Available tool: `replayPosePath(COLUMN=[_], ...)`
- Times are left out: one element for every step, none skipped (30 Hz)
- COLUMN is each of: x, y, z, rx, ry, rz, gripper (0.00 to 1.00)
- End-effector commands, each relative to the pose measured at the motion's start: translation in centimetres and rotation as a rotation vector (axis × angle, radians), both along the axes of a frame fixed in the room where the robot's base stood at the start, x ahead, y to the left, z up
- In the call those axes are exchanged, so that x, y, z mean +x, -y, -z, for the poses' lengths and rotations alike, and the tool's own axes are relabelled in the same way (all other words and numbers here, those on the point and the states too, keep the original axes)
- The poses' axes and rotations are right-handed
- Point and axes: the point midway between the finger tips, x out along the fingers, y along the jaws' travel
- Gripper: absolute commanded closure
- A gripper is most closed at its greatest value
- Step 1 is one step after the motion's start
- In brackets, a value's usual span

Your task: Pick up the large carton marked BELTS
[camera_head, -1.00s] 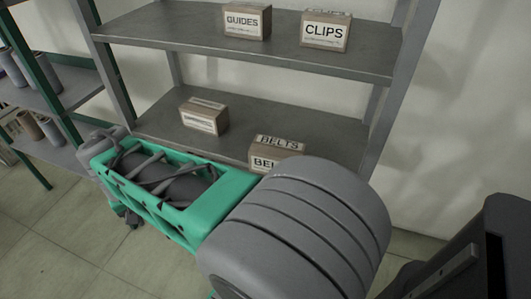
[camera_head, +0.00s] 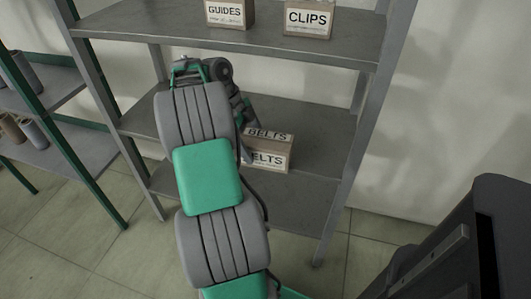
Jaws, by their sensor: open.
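The BELTS carton (camera_head: 272,156) is a brown box with white labels on its top and front. It sits on the middle shelf (camera_head: 318,150), near its front edge. Its left side is partly covered by my arm. My gripper (camera_head: 249,143) shows only in part, as dark pieces just left of the carton, past my grey and green arm. It is open with nothing seen in it. I cannot tell whether its fingers touch the carton.
The GUIDES carton (camera_head: 229,13) and the CLIPS carton (camera_head: 309,20) stand on the shelf above (camera_head: 330,52). A shelf upright (camera_head: 362,128) is right of the BELTS carton. Another rack with spools (camera_head: 33,134) stands at the left.

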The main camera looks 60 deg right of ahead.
Motion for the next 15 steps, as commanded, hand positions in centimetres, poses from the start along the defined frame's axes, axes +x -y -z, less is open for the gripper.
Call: replayPosePath(x=[-0.5, -0.9, -1.5, -2.1, -2.8, -3.7, -4.3, -4.6, -4.8, -4.9, -5.0, -5.1, -5.2, -5.2, -5.2], y=[0.1, 0.1, 0.3, 0.4, 0.5, 0.7, 0.8, 0.8, 0.8, 0.9, 0.9, 1.0, 1.0, 1.0, 1.0], z=[0.1, 0.1, 0.1, 0.1, 0.1, 0.1, 0.1, 1.0, 2.0, 2.3, 2.5, 2.7, 2.8, 2.8, 2.8], rx=[0.001, 0.000, 0.000, 0.000, 0.000, 0.000, -0.001, 0.002, 0.003, 0.003, 0.002, 0.001, 0.001, 0.000, 0.000], ry=[0.000, 0.000, 0.001, 0.001, 0.001, 0.001, 0.001, -0.001, -0.002, -0.001, 0.000, 0.000, 0.001, 0.001, 0.001], rz=[0.001, 0.002, 0.002, 0.002, 0.003, 0.003, 0.003, 0.000, -0.001, -0.002, -0.001, -0.002, -0.002, -0.002, -0.002], gripper=[0.00, 0.00, 0.00, 0.00, 0.00, 0.00, 0.00, 0.00, 0.00, 0.00, 0.00, 0.00, 0.00, 0.00, 0.00])
